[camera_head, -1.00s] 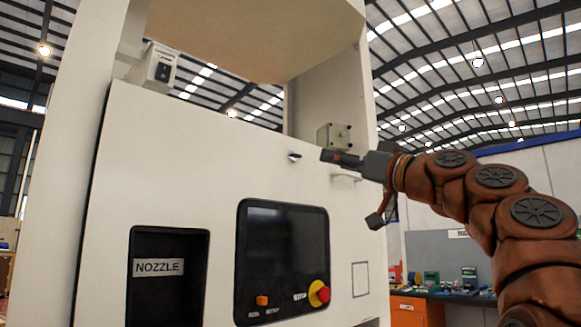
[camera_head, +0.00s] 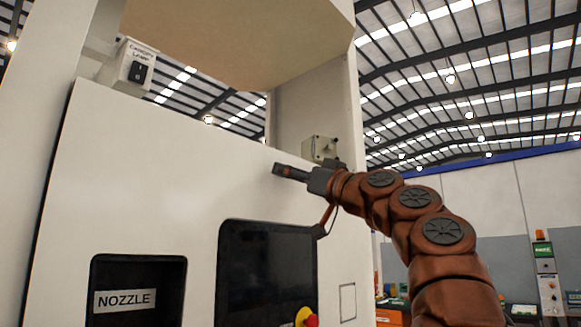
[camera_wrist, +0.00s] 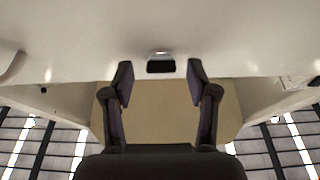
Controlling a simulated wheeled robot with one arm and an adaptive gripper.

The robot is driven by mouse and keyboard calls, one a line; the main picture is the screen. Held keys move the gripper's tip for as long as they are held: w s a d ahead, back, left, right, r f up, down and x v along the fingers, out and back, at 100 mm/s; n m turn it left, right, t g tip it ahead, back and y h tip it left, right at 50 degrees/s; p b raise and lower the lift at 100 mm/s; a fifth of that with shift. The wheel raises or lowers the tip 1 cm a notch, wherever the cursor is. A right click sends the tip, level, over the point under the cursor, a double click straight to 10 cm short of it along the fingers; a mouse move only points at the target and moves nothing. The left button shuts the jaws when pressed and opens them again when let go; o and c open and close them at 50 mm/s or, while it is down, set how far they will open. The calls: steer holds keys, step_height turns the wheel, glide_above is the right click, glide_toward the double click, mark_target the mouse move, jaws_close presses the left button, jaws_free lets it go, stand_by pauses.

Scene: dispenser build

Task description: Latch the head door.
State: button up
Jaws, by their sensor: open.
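The head door is the white front panel (camera_head: 130,165) of the dispenser cabinet, and its face fills the top of the wrist view (camera_wrist: 80,35). A dark slot with a small bright metal piece (camera_wrist: 160,63), which looks like the latch, lies at the panel's edge in the wrist view. My gripper (camera_wrist: 160,75) is open and empty, one finger on each side of that slot. I cannot tell whether a finger touches it. In the head view my gripper (camera_head: 278,169) is at the panel's upper right and hides the slot.
The dark screen (camera_head: 265,265) with a red knob and the nozzle bay (camera_head: 135,270) lie below. A grey box (camera_head: 319,149) stands just behind my wrist. A canopy (camera_head: 240,35) overhangs above. A curved pale handle (camera_wrist: 12,67) shows at left in the wrist view.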

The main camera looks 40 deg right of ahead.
steer(key=shift+w+a+r, duration=0.1)
steer(key=shift+w, duration=0.15)
jaws_close()
stand_by(0.4)
